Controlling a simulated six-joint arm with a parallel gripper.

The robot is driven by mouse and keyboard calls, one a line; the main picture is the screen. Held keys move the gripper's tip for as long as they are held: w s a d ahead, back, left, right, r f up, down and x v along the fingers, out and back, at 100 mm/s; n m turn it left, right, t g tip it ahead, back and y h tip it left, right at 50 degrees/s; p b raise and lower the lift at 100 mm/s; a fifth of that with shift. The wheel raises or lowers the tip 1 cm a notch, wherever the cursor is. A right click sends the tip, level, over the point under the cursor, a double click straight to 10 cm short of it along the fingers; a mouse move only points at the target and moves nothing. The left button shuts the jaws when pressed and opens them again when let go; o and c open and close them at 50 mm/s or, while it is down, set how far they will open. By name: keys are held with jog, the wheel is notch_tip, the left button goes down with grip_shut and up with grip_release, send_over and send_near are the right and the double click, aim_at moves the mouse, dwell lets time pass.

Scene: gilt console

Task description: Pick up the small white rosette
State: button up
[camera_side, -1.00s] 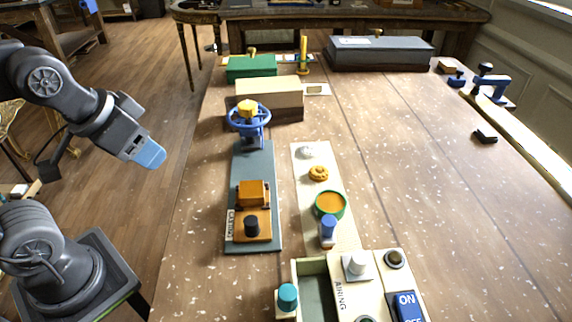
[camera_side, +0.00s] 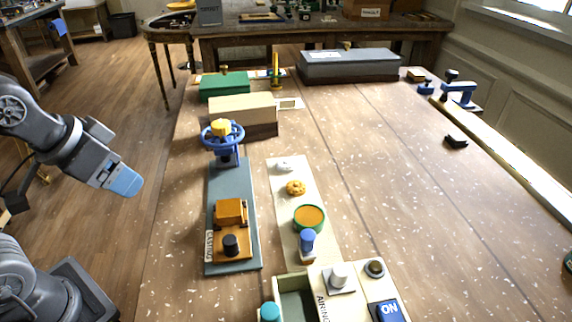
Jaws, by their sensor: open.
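The small white rosette (camera_side: 285,166) lies at the far end of a cream strip board (camera_side: 281,208) on the table. It is pale and low, with little contrast against the board. My gripper (camera_side: 128,184) is at the left, off the table's left edge and well apart from the rosette. Its blue tip points down and to the right, and nothing shows held in it. The gap between its fingers is hard to make out at this angle.
On the same board are a gold ring (camera_side: 296,188), a green-rimmed orange dish (camera_side: 309,218) and a blue knob (camera_side: 307,241). A blue handwheel (camera_side: 222,134) stands left of the rosette. A cream-topped box (camera_side: 241,108) lies behind. The table's right half is mostly clear.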

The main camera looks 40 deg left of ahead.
jog(key=shift+o, duration=0.2)
jog(key=w+d+r+m+g, duration=0.1)
jog(key=w+r+m+g, duration=0.1)
jog(key=w+r+m, duration=0.6)
jog(key=m+g, duration=0.4)
jog(key=m, duration=0.6)
send_over(286, 161)
jog(key=f, duration=1.7)
jog(key=shift+s+d+f, duration=0.1)
jog(key=shift+d, duration=0.1)
jog(key=shift+a+f, duration=0.2)
jog(key=shift+f, duration=2.5)
